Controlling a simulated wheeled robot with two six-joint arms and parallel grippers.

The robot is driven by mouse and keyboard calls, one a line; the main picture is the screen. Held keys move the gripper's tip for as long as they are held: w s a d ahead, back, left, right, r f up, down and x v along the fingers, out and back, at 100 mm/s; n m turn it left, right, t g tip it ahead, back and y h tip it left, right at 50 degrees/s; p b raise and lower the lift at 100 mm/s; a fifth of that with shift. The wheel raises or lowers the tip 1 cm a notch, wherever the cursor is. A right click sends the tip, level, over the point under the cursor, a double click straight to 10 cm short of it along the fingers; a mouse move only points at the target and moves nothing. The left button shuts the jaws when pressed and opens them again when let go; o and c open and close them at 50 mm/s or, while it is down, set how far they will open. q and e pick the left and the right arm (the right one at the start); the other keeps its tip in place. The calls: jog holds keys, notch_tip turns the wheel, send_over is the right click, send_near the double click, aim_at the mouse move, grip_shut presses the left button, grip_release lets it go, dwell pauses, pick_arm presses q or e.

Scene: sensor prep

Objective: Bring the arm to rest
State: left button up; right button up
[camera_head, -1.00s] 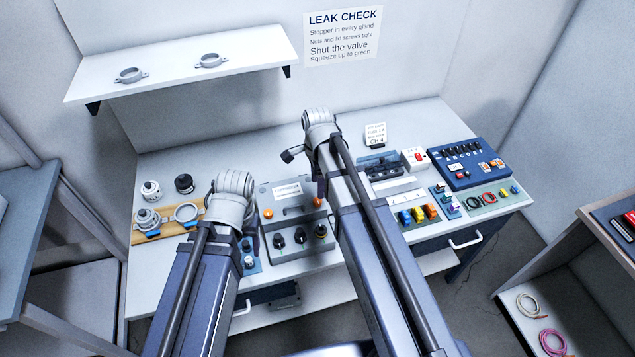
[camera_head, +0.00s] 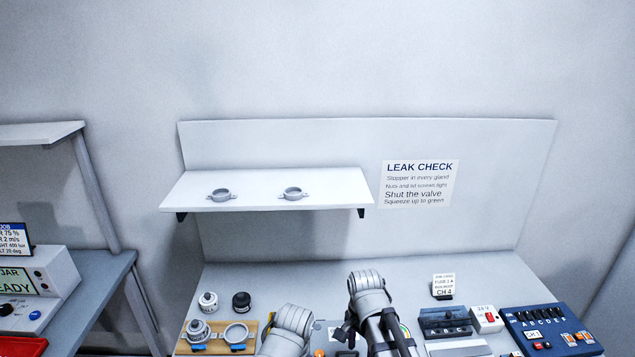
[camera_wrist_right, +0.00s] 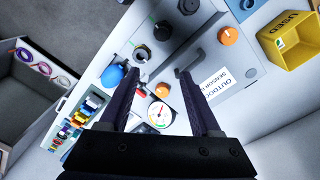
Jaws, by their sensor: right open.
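My right gripper (camera_wrist_right: 161,76) is open and empty in the right wrist view, its two dark fingers spread above the bench. Between and beyond them are a grey case labelled as an outdoor sensor (camera_wrist_right: 243,78), a dark knob (camera_wrist_right: 162,31) and a round gauge (camera_wrist_right: 160,115). In the head view my right arm (camera_head: 368,300) and left arm (camera_head: 290,325) rise from the bottom edge, in front of the bench. Only their upper bends show. My left gripper is not visible.
A wall shelf (camera_head: 270,200) with two clamp rings is above the bench (camera_head: 290,275). Jars, a wooden ring holder (camera_head: 185,347) and a blue lettered box (camera_head: 550,325) stand on the bench. A yellow bin (camera_wrist_right: 290,40) is at the upper right in the wrist view.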

jog(key=s+a+n, duration=0.5)
jog(key=s+n, duration=0.4)
jog(key=n, duration=0.4)
jog(key=shift+s+a+f+n+h, duration=0.25)
jog(key=shift+s+a+n+h, duration=0.05)
jog(key=shift+s+h, duration=0.1)
